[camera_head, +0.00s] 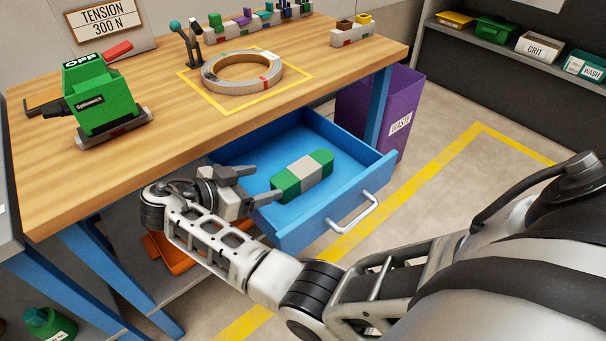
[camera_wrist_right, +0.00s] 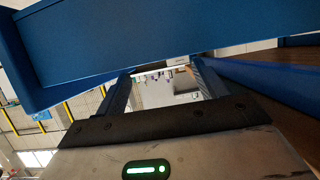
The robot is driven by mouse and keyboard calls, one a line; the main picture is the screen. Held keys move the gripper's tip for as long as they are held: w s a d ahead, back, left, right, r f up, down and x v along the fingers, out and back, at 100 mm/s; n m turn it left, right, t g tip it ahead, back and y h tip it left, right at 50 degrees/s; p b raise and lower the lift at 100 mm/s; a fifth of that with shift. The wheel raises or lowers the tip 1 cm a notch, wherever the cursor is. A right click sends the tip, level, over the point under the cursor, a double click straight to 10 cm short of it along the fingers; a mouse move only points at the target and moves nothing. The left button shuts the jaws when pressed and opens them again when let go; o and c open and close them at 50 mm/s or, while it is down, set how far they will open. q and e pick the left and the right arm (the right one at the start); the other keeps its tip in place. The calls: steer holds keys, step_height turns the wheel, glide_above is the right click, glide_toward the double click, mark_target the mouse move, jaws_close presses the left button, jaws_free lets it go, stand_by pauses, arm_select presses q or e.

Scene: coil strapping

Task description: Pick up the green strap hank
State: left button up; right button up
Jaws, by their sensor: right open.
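The green strap hank (camera_head: 303,175), green with a pale band around its middle, lies in the open blue drawer (camera_head: 345,150) under the workbench. My right gripper (camera_head: 262,184) is open and empty, at the drawer's left side, with its fingers pointing toward the hank. A small gap shows between the fingertips and the hank. In the right wrist view the two fingers (camera_wrist_right: 160,85) are apart, and a blue panel fills much of the picture; the hank does not show there. My left gripper is not in view.
The wooden bench top (camera_head: 180,130) is above the drawer and holds a green tool (camera_head: 100,95) and a steel coil (camera_head: 243,72). The drawer has a front handle (camera_head: 352,212). A purple bin (camera_head: 400,110) stands behind it. Floor to the right is clear.

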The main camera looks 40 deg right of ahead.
mark_target(294, 173)
steer(key=x, duration=0.9)
steer(key=shift+w+d, duration=0.1)
steer(key=shift+d, duration=0.15)
steer(key=c, duration=1.3)
